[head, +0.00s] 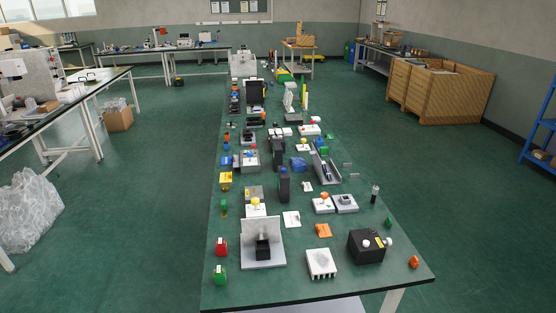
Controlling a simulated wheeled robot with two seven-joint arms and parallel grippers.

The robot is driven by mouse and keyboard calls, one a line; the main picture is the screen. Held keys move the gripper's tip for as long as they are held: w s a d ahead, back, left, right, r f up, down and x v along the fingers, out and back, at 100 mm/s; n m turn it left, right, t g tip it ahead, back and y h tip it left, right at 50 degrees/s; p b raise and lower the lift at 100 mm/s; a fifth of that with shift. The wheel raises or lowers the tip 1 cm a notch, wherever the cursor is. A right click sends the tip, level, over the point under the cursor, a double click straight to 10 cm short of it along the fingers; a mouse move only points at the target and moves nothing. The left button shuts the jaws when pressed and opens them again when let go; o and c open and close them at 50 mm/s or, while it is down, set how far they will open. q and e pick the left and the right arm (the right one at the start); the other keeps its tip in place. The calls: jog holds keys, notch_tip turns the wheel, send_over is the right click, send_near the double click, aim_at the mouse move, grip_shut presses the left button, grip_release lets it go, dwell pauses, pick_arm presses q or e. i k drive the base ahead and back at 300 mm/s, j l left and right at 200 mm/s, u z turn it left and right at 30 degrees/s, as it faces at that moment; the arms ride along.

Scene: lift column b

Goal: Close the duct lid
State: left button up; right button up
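A long grey channel-shaped piece (326,171) lies on the right side of the long table (400,283), about midway along the part nearer to me. It looks like the duct. A darker strip runs along its length, but it is too small to tell whether this is the lid or how far open the lid stands. Neither of my grippers is in view.
Near me on the table are a grey stand with a black block (263,249), a black box with a white knob (366,246) and a white finned block (321,263). A yellow block (226,181) sits at the left edge.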

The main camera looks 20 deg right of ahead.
aim_at(315, 158)
jog(key=z, duration=0.85)
jog(key=i+l, duration=0.25)
jog(key=l, duration=0.15)
jog(key=i+l, duration=0.25)
jog(key=l, duration=0.2)
jog(key=i+l, duration=0.25)
jog(key=l, duration=0.15)
